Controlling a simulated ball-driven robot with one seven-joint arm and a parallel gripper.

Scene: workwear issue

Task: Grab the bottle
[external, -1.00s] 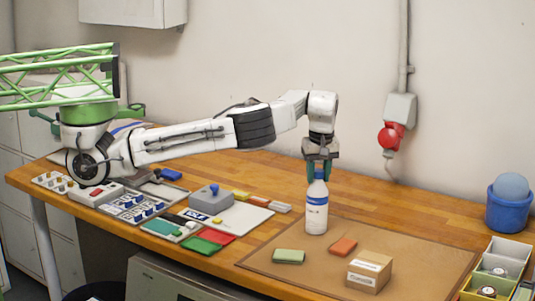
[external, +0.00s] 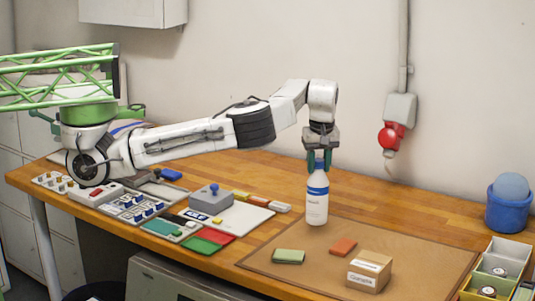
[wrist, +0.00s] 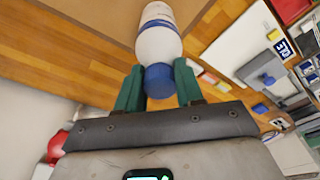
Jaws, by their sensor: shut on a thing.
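A white bottle (external: 317,206) with a blue band and blue cap hangs upright under my gripper (external: 319,162), over the back edge of the brown mat. My gripper points down, with its green fingers shut on the bottle at its cap. In the wrist view the blue cap (wrist: 159,80) lies between the two fingers, and the white body (wrist: 158,42) extends beyond them. The bottle's base seems slightly clear of the surface, but the gap is hard to judge.
The brown mat (external: 330,265) also holds a cardboard box (external: 368,272), a green block (external: 288,257) and an orange block (external: 343,246). A blue pot (external: 508,210) and open bins (external: 497,270) stand at right. Trays and control boxes (external: 210,200) crowd the left.

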